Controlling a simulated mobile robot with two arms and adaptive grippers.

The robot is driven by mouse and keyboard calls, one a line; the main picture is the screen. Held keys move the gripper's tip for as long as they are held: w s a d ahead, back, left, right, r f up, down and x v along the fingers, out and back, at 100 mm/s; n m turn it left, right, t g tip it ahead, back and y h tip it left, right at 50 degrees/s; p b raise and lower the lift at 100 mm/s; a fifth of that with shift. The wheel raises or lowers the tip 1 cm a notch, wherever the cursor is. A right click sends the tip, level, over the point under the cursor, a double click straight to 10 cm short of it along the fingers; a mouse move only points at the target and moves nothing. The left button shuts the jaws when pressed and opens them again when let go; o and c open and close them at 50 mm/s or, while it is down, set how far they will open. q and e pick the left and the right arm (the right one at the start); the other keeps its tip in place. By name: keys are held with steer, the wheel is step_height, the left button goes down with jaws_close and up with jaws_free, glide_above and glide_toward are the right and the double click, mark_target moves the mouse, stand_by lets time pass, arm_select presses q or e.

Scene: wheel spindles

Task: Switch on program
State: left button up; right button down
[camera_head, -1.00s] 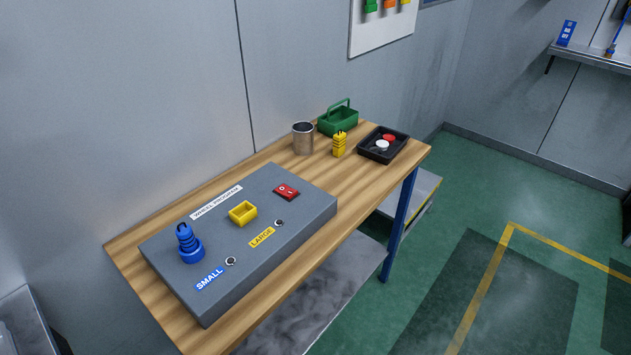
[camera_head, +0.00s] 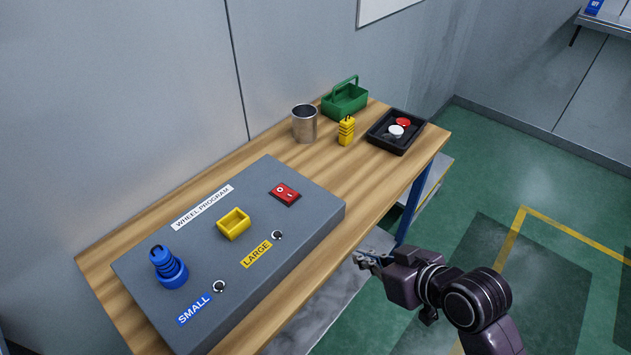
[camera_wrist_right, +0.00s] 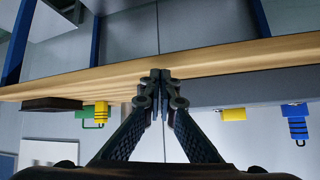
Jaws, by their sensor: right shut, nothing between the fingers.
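The grey program box (camera_head: 290,237) lies on the wooden table, with a label reading "WHEEL PROGRAM" (camera_head: 203,207). A red rocker switch (camera_head: 285,194) sits at its far right part. A blue spindle (camera_head: 166,266) stands upright on the box by the "SMALL" label (camera_head: 194,310). A yellow square socket (camera_head: 233,223) sits by the "LARGE" label (camera_head: 256,254) and looks empty. My right gripper (camera_head: 362,258) is shut and empty, off the table's front edge, right of the box. In the right wrist view its fingertips (camera_wrist_right: 160,76) meet before the table edge. My left gripper is not in view.
A metal cup (camera_head: 304,124), a yellow ribbed spindle (camera_head: 346,131), a green carrier (camera_head: 345,100) and a black tray (camera_head: 383,146) with red and white discs stand at the table's far right end. Bare wood (camera_head: 340,175) lies between them and the box.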

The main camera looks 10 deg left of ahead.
steer(key=w+a+r+n+y, duration=0.5)
steer(key=a+r, duration=0.3)
steer(key=r, duration=0.5)
steer(key=m+p, duration=0.1)
steer(key=p, duration=0.2)
glide_above(299, 204)
steer(key=f, duration=0.3)
steer(key=shift+w+a, duration=0.2)
steer(key=shift+a, duration=0.2)
steer(key=f, duration=0.2)
steer(key=shift+s+d+f, duration=0.15)
steer(key=shift+d+f, duration=0.2)
steer(key=shift+f, duration=0.05)
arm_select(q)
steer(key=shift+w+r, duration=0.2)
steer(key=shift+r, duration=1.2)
arm_select(e)
steer(key=shift+d+f, duration=0.1)
steer(key=shift+f, duration=0.5)
